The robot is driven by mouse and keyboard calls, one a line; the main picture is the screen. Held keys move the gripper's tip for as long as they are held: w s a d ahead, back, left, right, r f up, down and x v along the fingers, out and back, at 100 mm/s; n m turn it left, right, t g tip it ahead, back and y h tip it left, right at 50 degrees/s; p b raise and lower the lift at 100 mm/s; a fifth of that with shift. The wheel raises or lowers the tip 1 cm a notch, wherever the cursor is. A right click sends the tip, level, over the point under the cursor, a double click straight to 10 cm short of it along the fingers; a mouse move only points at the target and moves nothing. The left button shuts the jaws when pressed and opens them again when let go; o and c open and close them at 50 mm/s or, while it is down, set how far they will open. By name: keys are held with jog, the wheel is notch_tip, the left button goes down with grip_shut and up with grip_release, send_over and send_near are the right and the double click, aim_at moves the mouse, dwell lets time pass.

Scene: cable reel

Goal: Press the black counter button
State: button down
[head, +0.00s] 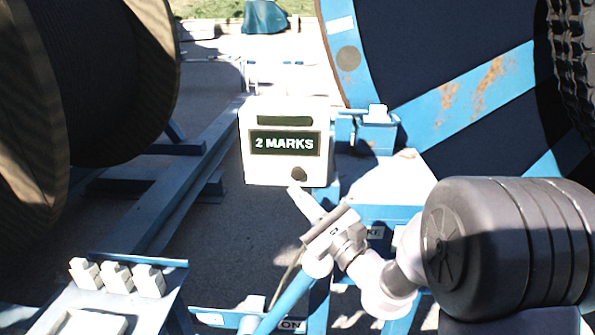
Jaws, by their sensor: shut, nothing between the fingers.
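The counter is a pale box (245,150) with a dark display reading "2 MARKS" (285,143) and a dark slot above it. Its black button (299,173) is a small dark round spot low on the front face, right of the middle. My gripper (294,190) is shut and empty, reaching in from the lower right. Its tip shows just below and slightly left of the button in the picture. A small gap shows between them; the distance in depth cannot be told.
A wooden reel of dark cable (90,80) stands at left, and a large blue and black reel (420,75) at right. A blue-topped panel with several pale blocks (117,278) is at lower left. Blue frame rails (190,185) run along the floor.

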aim_at(292, 173)
jog(key=shift+w+p, duration=0.35)
jog(key=shift+w, duration=1.45)
dwell(0.6)
jog(key=shift+w, duration=0.4)
jog(key=shift+w+d, duration=0.1)
jog(key=shift+w, duration=0.5)
dwell(0.6)
jog(key=shift+s, duration=0.15)
jog(key=shift+s+b, duration=0.35)
jog(key=shift+s, duration=0.5)
jog(key=s+b, duration=0.2)
jog(key=s, duration=0.3)
